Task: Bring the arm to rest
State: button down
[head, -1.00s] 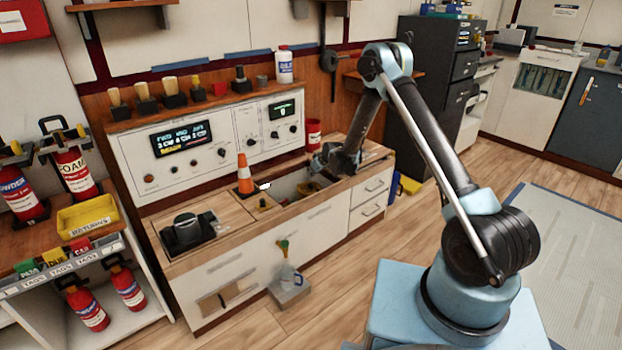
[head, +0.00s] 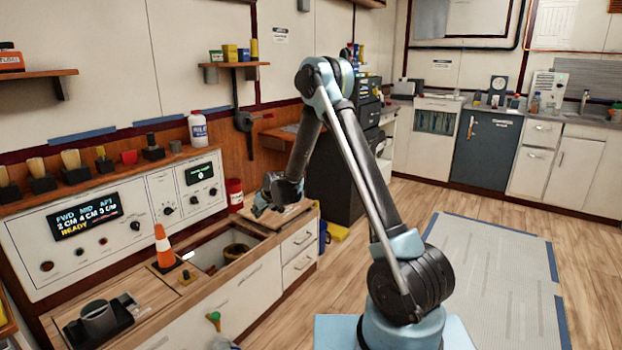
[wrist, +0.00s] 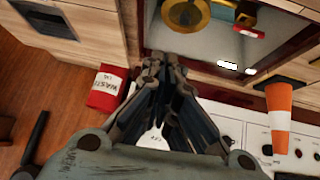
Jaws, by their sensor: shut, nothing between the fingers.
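My gripper (head: 262,205) hangs over the right part of the wooden bench top (head: 276,221), near the open bin in the bench. In the wrist view my gripper (wrist: 165,62) is shut with its fingertips together and nothing between them. My arm is bent, with its elbow raised high and the forearm reaching down to the bench. The wrist view looks down past the fingers at the open bin (wrist: 222,58), which holds a round brass-coloured item (wrist: 186,14) and a few small things.
An orange cone (head: 163,246) stands beside the bin. A red waste can (head: 234,195) stands behind my gripper, and a white bottle (head: 198,128) is on the shelf above. The panel (head: 120,215) backs the bench. Open floor (head: 420,200) lies to the right.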

jog(key=s+d+r+m+h, duration=0.1)
jog(key=s+d+r+m, duration=0.1)
jog(key=s+d+r, duration=0.45)
jog(key=s+d+r+m+h, duration=0.1)
jog(key=s+d+r, duration=0.3)
jog(key=d+r, duration=0.55)
jog(key=s+d+r+m+h, duration=0.15)
jog(key=s+d+r, duration=0.3)
jog(key=d, duration=0.75)
jog(key=s+d+m+g, duration=0.2)
jog(key=s+d+m, duration=0.1)
jog(key=s+d, duration=1)
jog(key=s+d+f+m+h, duration=0.1)
jog(key=s+d+f, duration=0.1)
jog(key=s, duration=0.7)
jog(key=s+d+f+m+g+h, duration=0.1)
jog(key=s+d+f+m, duration=0.1)
jog(key=s, duration=0.8)
jog(key=shift+d+f, duration=0.65)
jog(key=shift+f, duration=0.2)
jog(key=shift+w+f, duration=0.2)
jog(key=shift+w, duration=0.2)
